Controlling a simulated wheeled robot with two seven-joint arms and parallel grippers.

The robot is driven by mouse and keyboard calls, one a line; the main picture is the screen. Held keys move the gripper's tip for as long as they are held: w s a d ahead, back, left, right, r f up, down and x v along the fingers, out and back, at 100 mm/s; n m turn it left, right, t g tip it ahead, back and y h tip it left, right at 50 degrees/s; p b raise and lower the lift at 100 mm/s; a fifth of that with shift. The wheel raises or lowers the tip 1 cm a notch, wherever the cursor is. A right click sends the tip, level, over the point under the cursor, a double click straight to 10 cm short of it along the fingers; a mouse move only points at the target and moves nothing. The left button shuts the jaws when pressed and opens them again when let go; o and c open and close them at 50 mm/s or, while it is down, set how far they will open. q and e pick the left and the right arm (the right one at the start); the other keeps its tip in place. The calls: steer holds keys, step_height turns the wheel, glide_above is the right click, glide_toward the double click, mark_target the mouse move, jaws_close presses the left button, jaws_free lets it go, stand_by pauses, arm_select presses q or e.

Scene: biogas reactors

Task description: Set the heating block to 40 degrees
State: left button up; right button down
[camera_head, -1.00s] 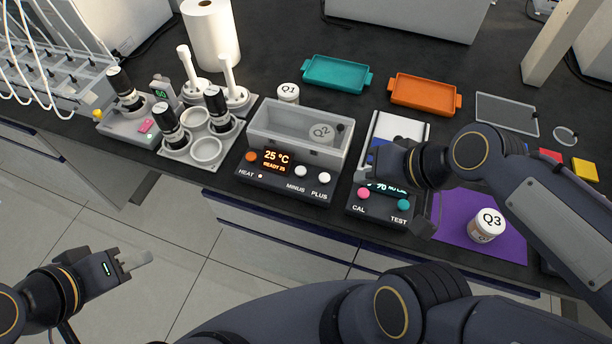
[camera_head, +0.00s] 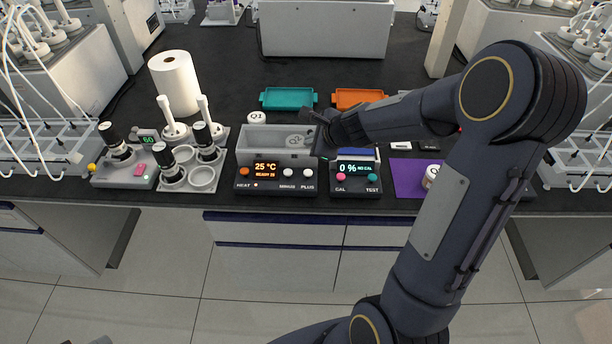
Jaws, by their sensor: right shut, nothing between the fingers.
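The heating block (camera_head: 247,157) is a grey open-topped tub with a black front panel on the bench. Its orange display (camera_head: 266,170) reads 25 °C, with READY 25 below. An orange HEAT button (camera_head: 243,171) is left of the display; the white MINUS button (camera_head: 288,172) and PLUS button (camera_head: 307,172) are right of it. A jar lid, Q2, shows inside the tub, partly hidden. My right gripper (camera_head: 314,120) is shut and empty by the tub's right end, above the buttons; I cannot tell if it touches anything.
A device with CAL and TEST buttons (camera_head: 355,190) stands close to the block's right. A purple mat (camera_head: 408,190) with a jar lies further right. Bottle holders (camera_head: 203,178) stand left. Teal tray (camera_head: 288,98) and orange tray (camera_head: 357,97) lie behind.

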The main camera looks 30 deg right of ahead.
mark_target(307, 171)
steer(key=shift+f, duration=0.1)
step_height(307, 171, down, 9)
steer(key=b, duration=0.8)
steer(key=shift+r+b, duration=0.2)
steer(key=shift+b, duration=0.15)
steer(key=shift+f, duration=0.15)
stand_by(1.4)
steer(key=shift+f+b, duration=0.25)
steer(key=shift+b, duration=0.15)
steer(key=shift+f+b, duration=0.95)
stand_by(0.7)
steer(key=shift+r, duration=0.1)
steer(key=shift+r+p, duration=1.25)
steer(key=shift+p, duration=0.1)
